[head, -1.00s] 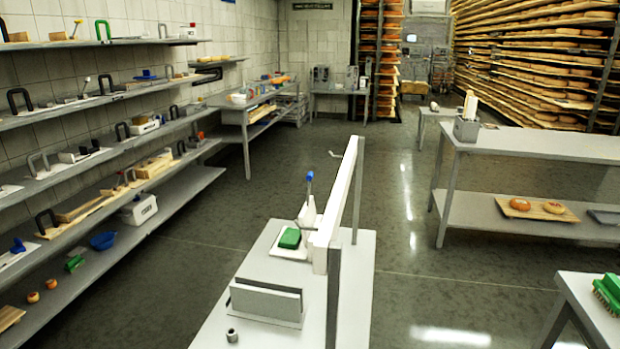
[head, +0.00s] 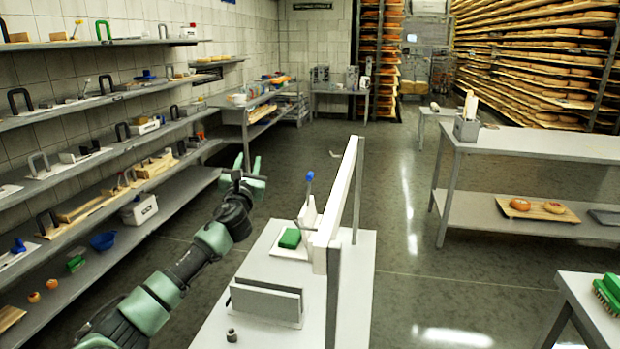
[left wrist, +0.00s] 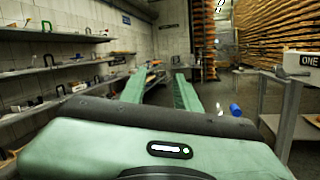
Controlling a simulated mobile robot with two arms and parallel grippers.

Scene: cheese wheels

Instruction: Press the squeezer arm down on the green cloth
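The green cloth (head: 290,239) lies on a white base on the narrow grey table in the head view. The squeezer arm (head: 309,185), a thin lever with a blue tip, stands raised at the back of that base. Its blue tip (left wrist: 235,109) also shows in the left wrist view, right of the fingers. My left gripper (head: 248,163) is open and empty, in the air left of the squeezer arm and apart from it. Its two green fingers (left wrist: 161,78) are spread in the left wrist view. The cloth cannot be made out there. My right gripper is not in view.
A tall white panel (head: 346,195) runs along the table's right side, close to the squeezer. A grey slotted holder (head: 266,300) and a small metal ring (head: 232,335) are nearer on the table. Loaded wall shelves (head: 60,225) stand at left. Floor between is clear.

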